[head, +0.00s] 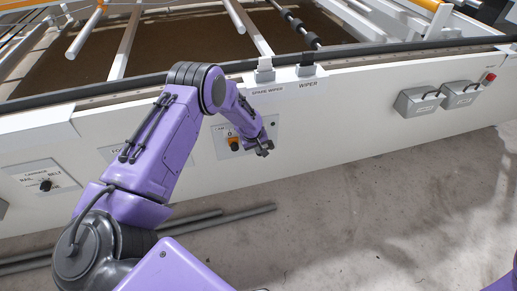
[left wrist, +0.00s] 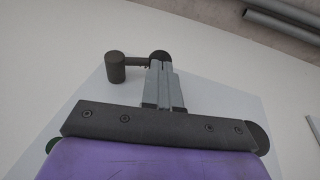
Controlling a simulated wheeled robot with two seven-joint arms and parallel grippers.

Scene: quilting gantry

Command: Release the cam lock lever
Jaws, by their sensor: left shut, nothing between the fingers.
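The cam lock lever shows in the left wrist view as a dark grey cylindrical knob (left wrist: 115,67) on a short rod. The rod runs right to a dark round end beside my fingertips. My left gripper (left wrist: 160,66) is shut with nothing between its fingers; its tips are at or very near that round end, and contact is unclear. In the head view my left gripper (head: 265,148) is in front of the white gantry side, at the right part of a small panel (head: 223,150) with an orange marking. There the lever cannot be told apart from the dark fingers. My right gripper is not in view.
The long white gantry beam (head: 370,110) crosses the view. A rotary selector (head: 46,185) is at left; two grey boxes (head: 416,103) and a red button (head: 490,77) are at right. Wiper holders (head: 306,70) sit on the top edge. Pipes (head: 240,217) lie on the floor.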

